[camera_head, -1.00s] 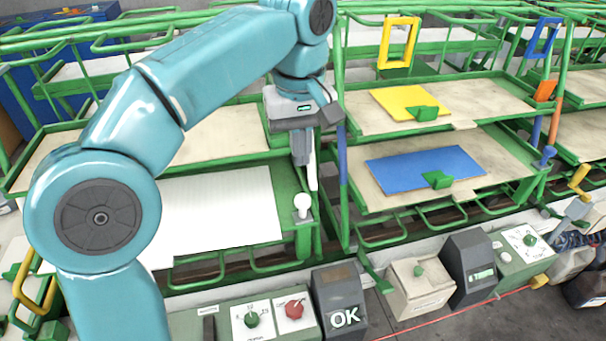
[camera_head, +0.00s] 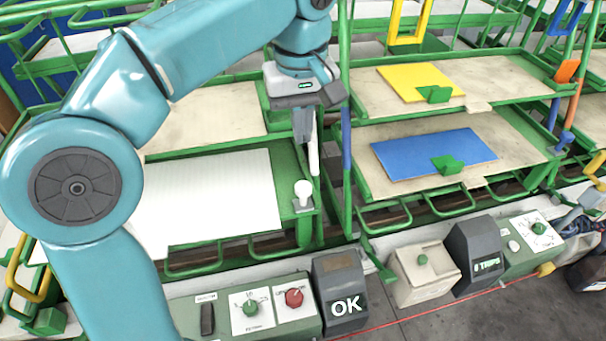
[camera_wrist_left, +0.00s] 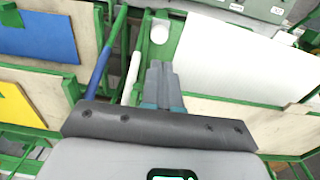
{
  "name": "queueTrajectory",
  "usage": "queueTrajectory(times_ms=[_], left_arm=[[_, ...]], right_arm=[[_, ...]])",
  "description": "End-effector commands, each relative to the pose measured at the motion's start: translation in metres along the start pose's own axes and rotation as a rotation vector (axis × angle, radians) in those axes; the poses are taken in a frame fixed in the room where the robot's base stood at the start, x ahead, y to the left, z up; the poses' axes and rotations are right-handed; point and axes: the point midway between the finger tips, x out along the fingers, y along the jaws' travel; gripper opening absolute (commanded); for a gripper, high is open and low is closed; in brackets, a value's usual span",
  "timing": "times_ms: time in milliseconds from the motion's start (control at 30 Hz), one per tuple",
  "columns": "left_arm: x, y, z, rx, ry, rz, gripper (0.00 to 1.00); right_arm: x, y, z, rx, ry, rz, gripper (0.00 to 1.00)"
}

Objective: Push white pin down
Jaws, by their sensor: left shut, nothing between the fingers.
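The white pin (camera_head: 303,188) has a round white head and stands upright on a small grey base at the front right corner of a green-framed tray. It also shows in the left wrist view (camera_wrist_left: 159,31), just beyond the fingertips. My left gripper (camera_head: 303,138) points down with its fingers together and empty, and appears above and behind the pin in the head view. In the left wrist view the closed fingers (camera_wrist_left: 158,70) appear apart from the pin. A thin white upright bar (camera_head: 314,158) stands just right of the fingers. My right gripper is out of view.
A white ribbed sheet (camera_head: 215,200) covers the tray left of the pin. A blue post (camera_head: 346,145) and green rack frame stand to the right. A blue panel (camera_head: 432,153) lies on the neighbouring tray. Control boxes, including an OK box (camera_head: 340,295), line the front.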

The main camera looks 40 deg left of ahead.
Motion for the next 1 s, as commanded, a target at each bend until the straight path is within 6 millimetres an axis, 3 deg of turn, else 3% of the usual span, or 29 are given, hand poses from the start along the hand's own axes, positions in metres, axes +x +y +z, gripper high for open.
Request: queueTrajectory(times_ms=[300, 500, 700, 1000], left_arm=[[0.071, 0.001, -0.002, -0.002, -0.002, -0.002, 0.0], [0.104, 0.001, -0.003, -0.001, -0.002, -0.002, 0.0], [0.119, 0.002, -0.004, -0.001, -0.001, 0.001, 0.0], [0.121, 0.002, -0.003, -0.001, 0.0, 0.001, 0.0]], right_arm=[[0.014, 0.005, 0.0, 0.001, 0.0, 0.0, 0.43], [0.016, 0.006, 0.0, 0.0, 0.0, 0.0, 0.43], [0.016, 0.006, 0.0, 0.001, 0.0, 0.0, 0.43], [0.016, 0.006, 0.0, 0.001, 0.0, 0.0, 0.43]])
